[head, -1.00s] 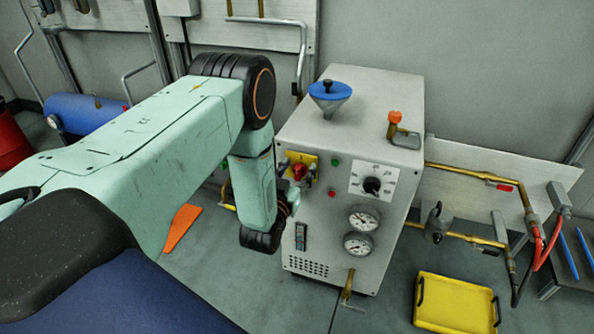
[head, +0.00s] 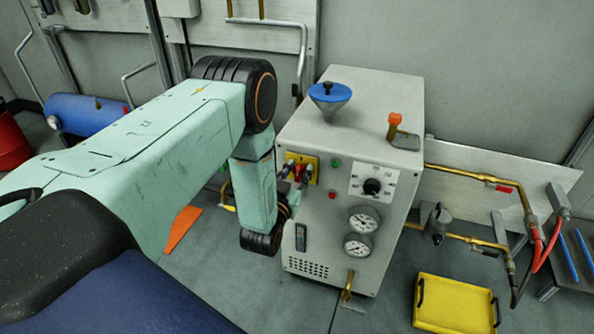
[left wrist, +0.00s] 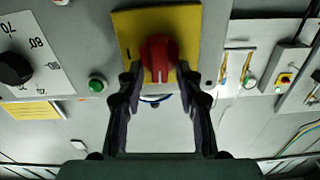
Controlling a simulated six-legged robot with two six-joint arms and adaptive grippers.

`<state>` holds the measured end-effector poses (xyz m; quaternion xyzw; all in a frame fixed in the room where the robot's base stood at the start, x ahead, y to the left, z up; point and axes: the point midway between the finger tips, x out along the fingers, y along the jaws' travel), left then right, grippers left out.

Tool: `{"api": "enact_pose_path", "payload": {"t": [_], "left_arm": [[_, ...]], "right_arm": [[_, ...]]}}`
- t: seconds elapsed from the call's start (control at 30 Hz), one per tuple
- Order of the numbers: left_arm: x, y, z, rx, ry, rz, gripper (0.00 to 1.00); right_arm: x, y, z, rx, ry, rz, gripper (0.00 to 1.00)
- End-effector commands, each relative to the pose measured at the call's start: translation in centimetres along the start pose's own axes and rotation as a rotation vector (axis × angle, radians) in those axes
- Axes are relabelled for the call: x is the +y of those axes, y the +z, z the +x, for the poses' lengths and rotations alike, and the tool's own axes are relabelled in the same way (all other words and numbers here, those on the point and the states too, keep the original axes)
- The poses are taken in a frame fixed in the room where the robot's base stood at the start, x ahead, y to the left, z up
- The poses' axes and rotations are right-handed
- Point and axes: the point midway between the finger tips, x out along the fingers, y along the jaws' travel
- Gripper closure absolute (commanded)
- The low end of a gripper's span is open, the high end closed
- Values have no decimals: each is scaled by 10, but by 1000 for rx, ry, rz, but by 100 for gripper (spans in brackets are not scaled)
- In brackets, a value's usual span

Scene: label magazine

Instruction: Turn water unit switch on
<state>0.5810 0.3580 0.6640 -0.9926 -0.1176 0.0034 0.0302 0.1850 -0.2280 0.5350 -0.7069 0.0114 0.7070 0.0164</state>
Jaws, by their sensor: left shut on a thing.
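The switch is a red rotary knob (left wrist: 160,54) on a yellow plate (left wrist: 127,28), which bears a dark line mark left of the knob. It sits on the front of a grey cabinet (head: 375,95), at the panel's upper left in the head view. My left gripper (left wrist: 160,82) is shut on the red knob, one finger on each side. In the head view the left gripper (head: 297,179) comes from the left and partly hides the knob and plate. My right gripper is not in view.
Beside the switch are a green button (head: 336,163), a red button (head: 332,195) and a black dial knob (head: 372,186). Gauges (head: 364,220) sit lower. A blue funnel (head: 330,92) stands on top. A yellow tray (head: 455,302) lies on the floor at right.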

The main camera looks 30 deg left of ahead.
Motion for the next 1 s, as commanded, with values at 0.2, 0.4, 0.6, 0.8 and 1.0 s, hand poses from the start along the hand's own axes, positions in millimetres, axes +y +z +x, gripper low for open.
{"api": "enact_pose_path", "payload": {"t": [0.2,0.4,0.6,0.8,1.0], "left_arm": [[3,-1,-1,-2,0,148,96],[7,0,-1,-1,2,335,96],[10,1,-1,-1,1,525,96],[13,4,-1,-1,2,714,96],[16,7,-1,-2,1,904,96]], "right_arm": [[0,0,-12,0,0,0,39],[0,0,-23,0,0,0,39],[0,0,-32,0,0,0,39],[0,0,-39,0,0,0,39],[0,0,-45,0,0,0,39]]}}
